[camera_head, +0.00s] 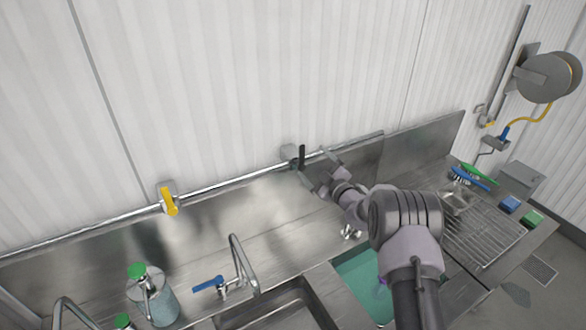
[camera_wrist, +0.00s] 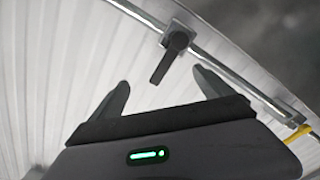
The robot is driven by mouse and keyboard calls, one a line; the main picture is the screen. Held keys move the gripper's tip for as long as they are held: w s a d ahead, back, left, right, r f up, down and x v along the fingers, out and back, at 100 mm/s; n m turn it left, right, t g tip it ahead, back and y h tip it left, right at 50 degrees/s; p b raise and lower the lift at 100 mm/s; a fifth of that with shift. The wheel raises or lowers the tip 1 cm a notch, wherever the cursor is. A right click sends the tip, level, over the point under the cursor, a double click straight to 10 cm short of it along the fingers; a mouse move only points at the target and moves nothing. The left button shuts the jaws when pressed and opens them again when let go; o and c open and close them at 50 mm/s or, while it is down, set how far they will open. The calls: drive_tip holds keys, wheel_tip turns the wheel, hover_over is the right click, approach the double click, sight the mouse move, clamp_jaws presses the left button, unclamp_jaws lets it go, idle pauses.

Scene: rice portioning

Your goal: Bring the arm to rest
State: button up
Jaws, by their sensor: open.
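My gripper (camera_wrist: 161,92) is open in the wrist view, its two dark fingers spread apart with nothing between them. Past the fingertips are the ribbed white wall (camera_wrist: 60,60), a metal pipe (camera_wrist: 225,70) and a dark valve handle (camera_wrist: 172,62). In the head view my arm reaches over the sink counter toward the back wall. There my gripper (camera_head: 312,172) is near the dark-handled valve (camera_head: 301,158); whether they touch is not clear.
A blue-handled faucet (camera_head: 240,265) and a green-capped bottle (camera_head: 160,305) stand at the left. A teal-filled basin (camera_head: 358,285) lies below my arm. A wire rack (camera_head: 485,235) with brushes and sponges is at the right. A yellow valve (camera_head: 169,202) is on the pipe.

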drive_tip(key=shift+s+d+r, duration=0.1)
drive_tip(key=shift+s+d, duration=0.15)
drive_tip(key=shift+s, duration=0.05)
